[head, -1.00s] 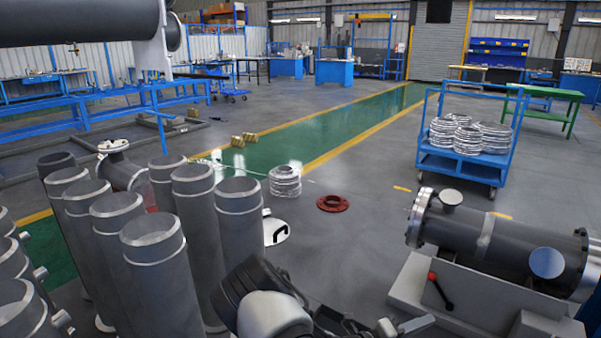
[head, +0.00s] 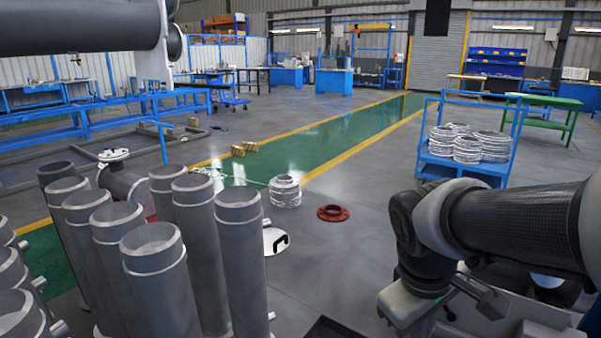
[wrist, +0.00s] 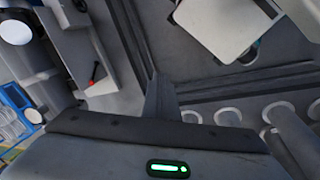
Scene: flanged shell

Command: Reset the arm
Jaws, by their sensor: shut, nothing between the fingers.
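My arm comes in from the right in the head view and bends down in front of the flanged shell. My gripper (wrist: 160,88) shows in the wrist view as one narrow dark shape pointing up, with its fingers together and nothing between them. In the head view I cannot make out its fingertips. The grey flanged shell is mostly hidden behind my arm in the head view. Only a pale round cap (head: 548,281) shows below the arm. The grey stand with a red-knobbed lever (wrist: 96,73) is at the upper left of the wrist view, apart from the gripper.
Several upright grey pipes (head: 160,285) crowd the left foreground. A blue cart (head: 462,168) with metal rings stands behind my arm. A red flange (head: 333,213) and a stack of rings (head: 285,191) lie on the floor. The middle floor is open.

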